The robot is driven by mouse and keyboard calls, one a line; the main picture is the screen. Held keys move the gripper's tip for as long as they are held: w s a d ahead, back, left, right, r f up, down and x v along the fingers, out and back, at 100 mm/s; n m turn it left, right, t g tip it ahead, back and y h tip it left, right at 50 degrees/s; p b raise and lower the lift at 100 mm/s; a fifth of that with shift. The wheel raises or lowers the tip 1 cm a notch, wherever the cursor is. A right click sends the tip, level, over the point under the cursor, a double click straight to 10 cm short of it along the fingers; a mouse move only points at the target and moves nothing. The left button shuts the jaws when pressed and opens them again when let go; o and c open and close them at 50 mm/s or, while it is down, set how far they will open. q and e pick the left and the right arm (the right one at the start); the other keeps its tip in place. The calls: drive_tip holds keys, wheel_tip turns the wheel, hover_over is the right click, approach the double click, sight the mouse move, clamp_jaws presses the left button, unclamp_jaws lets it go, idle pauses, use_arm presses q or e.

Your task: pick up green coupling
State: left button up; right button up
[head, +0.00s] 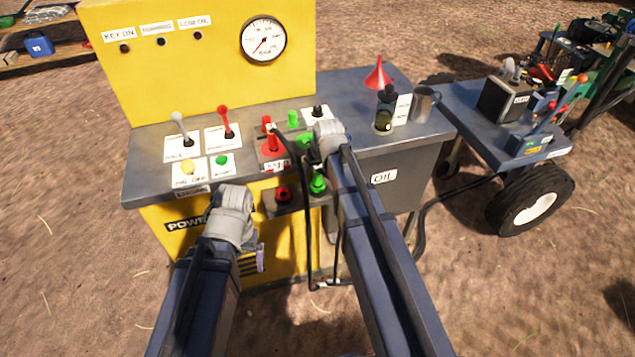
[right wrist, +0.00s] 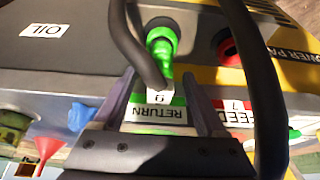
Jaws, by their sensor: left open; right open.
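The green coupling is mostly hidden by my right gripper in the head view. In the right wrist view, green ribbed fitting parts (right wrist: 164,62) show between and beyond the fingers, partly behind a black hose and beside a RETURN label (right wrist: 152,115). I cannot tell where the coupling ends and the green front port begins. That green port (head: 318,185) shows in the head view. My right gripper (head: 326,140) is open, with its fingers (right wrist: 163,100) on either side of the hose end and a small white tag. My left gripper (head: 233,205) is open and empty before the yellow panel.
A red coupling (head: 272,144) and red front port (head: 283,194) are just left of my right gripper. Black hoses hang down the front. Levers, a red funnel (head: 378,75), a bottle (head: 386,108) and a metal mug (head: 424,103) stand on the bench. A wheeled cart (head: 470,105) is at right.

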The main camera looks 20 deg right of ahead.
clamp_jaws()
idle(0.6)
